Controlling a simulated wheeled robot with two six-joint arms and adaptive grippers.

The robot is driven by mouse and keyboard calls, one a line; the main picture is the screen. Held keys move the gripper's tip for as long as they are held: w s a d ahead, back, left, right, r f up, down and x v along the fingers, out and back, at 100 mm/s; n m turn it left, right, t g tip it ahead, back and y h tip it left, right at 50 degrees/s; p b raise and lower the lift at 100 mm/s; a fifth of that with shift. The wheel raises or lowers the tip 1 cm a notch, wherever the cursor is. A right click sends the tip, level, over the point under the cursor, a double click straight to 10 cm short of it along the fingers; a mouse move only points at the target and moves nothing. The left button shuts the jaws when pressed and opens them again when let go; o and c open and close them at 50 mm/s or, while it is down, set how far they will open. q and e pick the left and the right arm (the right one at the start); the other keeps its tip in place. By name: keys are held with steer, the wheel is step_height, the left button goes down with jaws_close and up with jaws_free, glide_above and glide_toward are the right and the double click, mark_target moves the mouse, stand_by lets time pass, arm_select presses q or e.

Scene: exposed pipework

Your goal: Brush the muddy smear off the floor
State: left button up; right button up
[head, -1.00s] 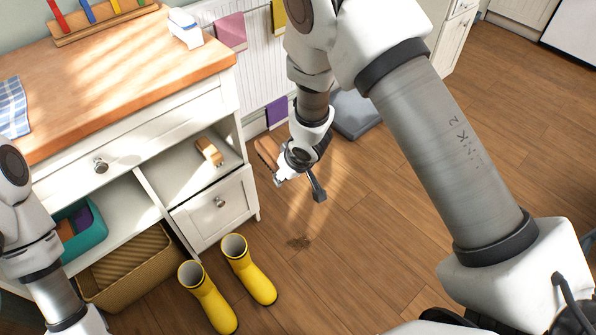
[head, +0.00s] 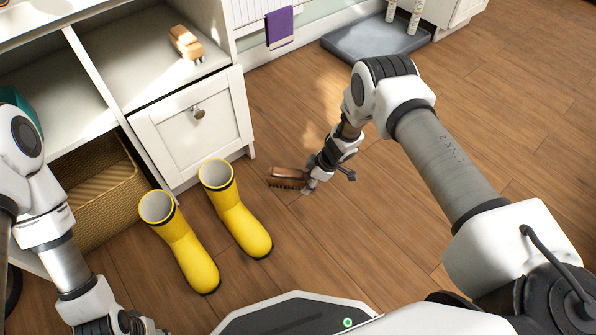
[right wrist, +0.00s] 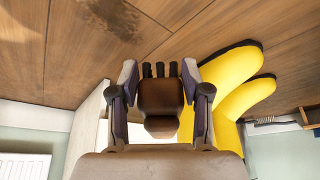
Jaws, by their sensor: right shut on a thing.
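My right gripper (head: 312,186) is shut on a brush (head: 289,174) with a brown wooden body and dark bristles. The brush is low over the floor, right of the yellow boots; I cannot tell whether its bristles touch the boards. In the right wrist view the brush (right wrist: 160,98) sits between both fingers. The muddy smear (right wrist: 110,18) is a dark brown patch on the floorboards at the top of that view, apart from the brush there. In the head view I cannot separate it from the brush and bristles. My left gripper (head: 135,323) is partly cut off at the bottom left.
Two yellow boots (head: 240,222) stand left of the brush. Behind them are a white cabinet with a drawer (head: 195,120), and a wicker basket (head: 105,195). A grey tray (head: 375,40) lies at the back. Floor to the right is clear.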

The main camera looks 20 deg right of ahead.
step_height(320, 180, down, 3)
steer(key=d, duration=0.1)
arm_select(q)
step_height(320, 180, down, 6)
steer(key=b, duration=0.4)
steer(key=shift+w+a+b, duration=0.1)
steer(key=shift+w+b, duration=0.05)
steer(key=shift+b, duration=0.2)
arm_select(e)
glide_above(307, 203)
steer(key=d, duration=0.1)
steer(key=shift+n, duration=0.3)
steer(key=f, duration=0.6)
steer(key=shift+s+d, duration=0.1)
steer(key=shift+s, duration=0.2)
arm_select(q)
steer(key=shift+r, duration=0.1)
arm_select(e)
steer(key=shift+r, duration=0.1)
arm_select(q)
steer(key=shift+f+b, duration=1.05)
steer(key=shift+f, duration=0.05)
arm_select(e)
steer(key=shift+f, duration=1.05)
